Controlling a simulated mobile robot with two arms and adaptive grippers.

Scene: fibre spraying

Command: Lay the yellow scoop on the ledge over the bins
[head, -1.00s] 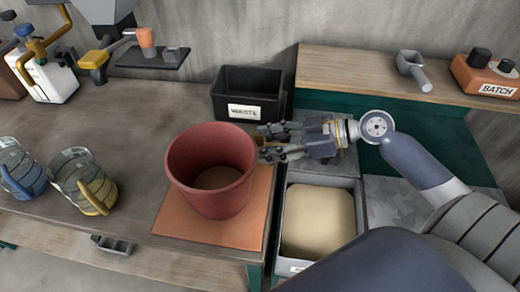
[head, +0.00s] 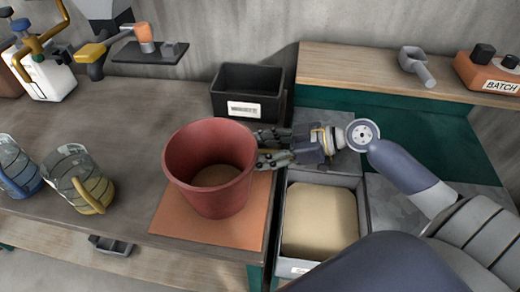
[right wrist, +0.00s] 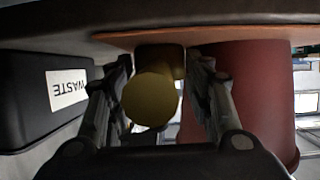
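My right gripper (head: 256,148) is just right of the red bucket, its fingers spread and pointing left. In the right wrist view, a dull yellow thing with a round end (right wrist: 150,100), seemingly the yellow scoop, lies between the fingers (right wrist: 160,65). Whether they touch it is unclear. In the head view the scoop cannot be made out; fingers and bucket may hide it. The wooden ledge (head: 370,80) runs along the back right. A bin (head: 297,267) with beige material stands below it; grey material (head: 395,200) lies right of it. My left gripper is not in view.
The red bucket (head: 208,165) stands on an orange mat (head: 225,232). The black WASTE box (head: 245,85) is behind. A grey scoop (head: 416,65) and the BATCH box (head: 488,72) occupy the ledge's right part; its left part is clear. Jugs (head: 80,180) stand left.

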